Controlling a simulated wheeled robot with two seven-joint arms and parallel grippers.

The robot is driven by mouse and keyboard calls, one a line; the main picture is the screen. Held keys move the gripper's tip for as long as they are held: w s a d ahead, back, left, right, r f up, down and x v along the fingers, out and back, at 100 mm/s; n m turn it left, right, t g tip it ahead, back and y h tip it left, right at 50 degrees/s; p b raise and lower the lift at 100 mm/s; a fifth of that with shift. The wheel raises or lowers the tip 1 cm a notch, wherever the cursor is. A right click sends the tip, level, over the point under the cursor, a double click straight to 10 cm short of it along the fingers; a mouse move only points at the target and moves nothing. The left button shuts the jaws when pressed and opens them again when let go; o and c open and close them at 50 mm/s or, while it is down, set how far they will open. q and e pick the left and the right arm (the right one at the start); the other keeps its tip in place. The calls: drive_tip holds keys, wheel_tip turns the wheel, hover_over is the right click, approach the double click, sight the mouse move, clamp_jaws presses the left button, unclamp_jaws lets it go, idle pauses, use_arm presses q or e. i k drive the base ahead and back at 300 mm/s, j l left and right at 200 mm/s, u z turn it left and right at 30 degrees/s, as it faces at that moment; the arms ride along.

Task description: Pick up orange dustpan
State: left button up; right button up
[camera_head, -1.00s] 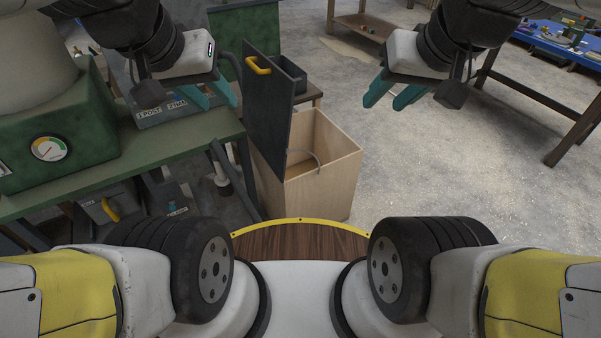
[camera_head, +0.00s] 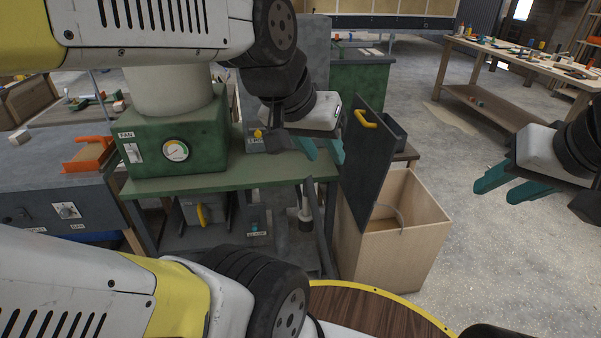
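An orange object that looks like the dustpan (camera_head: 92,156) lies on the grey bench at the left, beside the green fan box. My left gripper (camera_head: 322,152) is open and empty, in front of the dark upright lid and well to the right of the orange object. My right gripper (camera_head: 508,188) is open and empty over the floor at the right. No hand is near the orange object.
The green fan box (camera_head: 178,140) with a gauge stands on a green table (camera_head: 240,172), between the orange object and my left gripper. A wooden bin (camera_head: 400,245) with its dark lid (camera_head: 362,165) raised stands at centre right. A workbench (camera_head: 520,62) is at the back right.

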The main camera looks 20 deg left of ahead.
sight(90, 158)
drive_tip(key=u, duration=2.25)
drive_tip(key=i+u, duration=0.1)
drive_tip(key=i, duration=1.45)
drive_tip(key=i+l+u, duration=0.15)
drive_tip(key=i, duration=0.6)
